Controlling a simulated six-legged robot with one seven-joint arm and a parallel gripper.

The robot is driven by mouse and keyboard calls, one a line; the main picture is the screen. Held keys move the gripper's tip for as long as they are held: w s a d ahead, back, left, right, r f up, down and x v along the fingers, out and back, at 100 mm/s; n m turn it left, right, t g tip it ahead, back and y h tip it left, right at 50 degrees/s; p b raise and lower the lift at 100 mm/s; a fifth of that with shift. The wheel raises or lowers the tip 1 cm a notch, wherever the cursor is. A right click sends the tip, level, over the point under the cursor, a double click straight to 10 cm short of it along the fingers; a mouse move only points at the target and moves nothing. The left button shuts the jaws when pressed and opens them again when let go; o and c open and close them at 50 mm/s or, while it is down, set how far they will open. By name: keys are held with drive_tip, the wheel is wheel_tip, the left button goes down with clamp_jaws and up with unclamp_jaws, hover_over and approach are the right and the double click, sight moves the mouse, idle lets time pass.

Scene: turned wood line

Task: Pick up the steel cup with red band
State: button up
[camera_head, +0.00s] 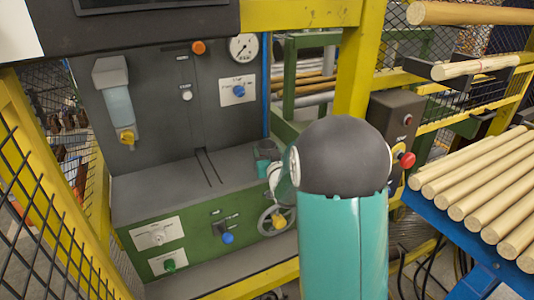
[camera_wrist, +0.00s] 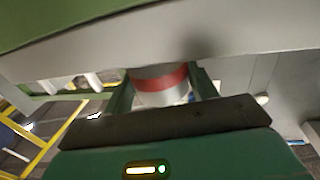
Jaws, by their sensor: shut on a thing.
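The steel cup with a red band (camera_wrist: 160,84) shows in the wrist view, its red stripe around shiny metal. My gripper (camera_wrist: 164,92) is shut on it, with one green finger on each side. The cup's far end is cut off from sight by a pale surface across the top of the view. In the head view my teal and black arm stands in front of the right end of the grey bench. The cup cannot be made out there.
The grey machine bench (camera_head: 150,190) has a green front with knobs and a handwheel (camera_head: 277,221). A yellow frame post (camera_head: 358,60) stands close behind my arm. Wooden rods (camera_head: 480,190) lie on a blue table at the right. Black mesh fencing is at the left.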

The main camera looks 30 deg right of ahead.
sight(267, 142)
drive_tip(key=shift+r, duration=0.45)
wheel_tip(267, 142, up, 2)
drive_tip(key=shift+r, duration=0.2)
drive_tip(key=s+a+r, duration=0.4)
drive_tip(key=s+r, duration=0.5)
drive_tip(key=s, duration=0.4)
drive_tip(key=shift+s+a+r, duration=0.2)
